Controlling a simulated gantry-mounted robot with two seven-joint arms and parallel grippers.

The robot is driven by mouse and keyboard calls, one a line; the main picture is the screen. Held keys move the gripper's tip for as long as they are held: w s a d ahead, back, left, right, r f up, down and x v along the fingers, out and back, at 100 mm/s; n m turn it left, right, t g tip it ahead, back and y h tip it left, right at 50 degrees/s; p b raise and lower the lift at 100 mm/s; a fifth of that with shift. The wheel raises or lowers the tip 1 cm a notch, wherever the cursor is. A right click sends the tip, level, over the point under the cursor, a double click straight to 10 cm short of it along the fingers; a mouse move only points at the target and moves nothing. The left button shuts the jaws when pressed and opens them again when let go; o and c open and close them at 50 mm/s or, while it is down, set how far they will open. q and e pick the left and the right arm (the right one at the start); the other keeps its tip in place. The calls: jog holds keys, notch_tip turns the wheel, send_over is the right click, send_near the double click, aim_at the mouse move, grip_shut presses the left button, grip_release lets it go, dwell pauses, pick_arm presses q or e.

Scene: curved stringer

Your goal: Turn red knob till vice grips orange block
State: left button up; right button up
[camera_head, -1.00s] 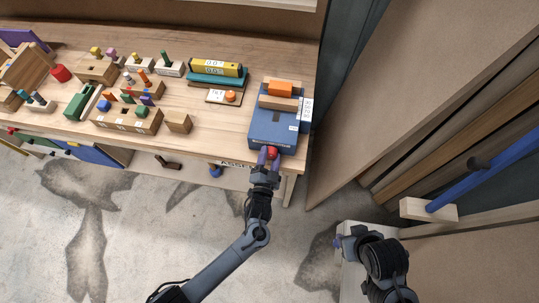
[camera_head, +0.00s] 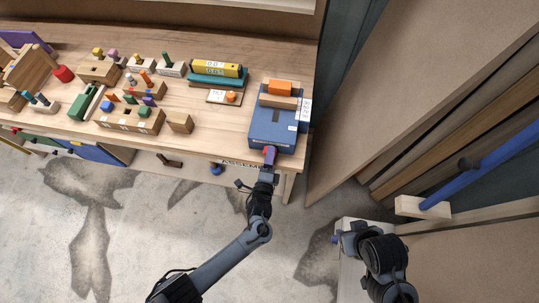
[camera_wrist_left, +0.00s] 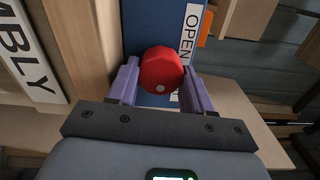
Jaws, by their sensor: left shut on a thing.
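The blue vice (camera_head: 273,131) stands at the right end of the workbench. The orange block (camera_head: 280,87) sits at its far end, behind a wooden jaw piece (camera_head: 278,102); I cannot tell whether the jaws touch it. The red knob (camera_wrist_left: 161,69) is on the vice's near face. My left gripper (camera_head: 269,156) is shut on the red knob, with a purple finger on each side of it in the left wrist view (camera_wrist_left: 160,85). In the head view the gripper mostly hides the knob. My right gripper (camera_head: 336,238) is low at the right, away from the bench; its fingers are unclear.
Several wooden toys and blocks cover the bench left of the vice, including a wooden block (camera_head: 180,122) and a card with an orange knob (camera_head: 231,98). A label reading OPEN (camera_wrist_left: 188,35) is beside the red knob. A tall brown panel (camera_head: 400,90) stands right of the bench.

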pick_arm(q)
jog(key=shift+m, duration=1.5)
jog(key=shift+p, duration=0.3)
jog(key=o, duration=0.9)
jog(key=shift+o, duration=0.7)
jog(key=shift+f, duration=0.1)
jog(key=shift+a+f, duration=0.1)
jog(key=shift+f, duration=0.05)
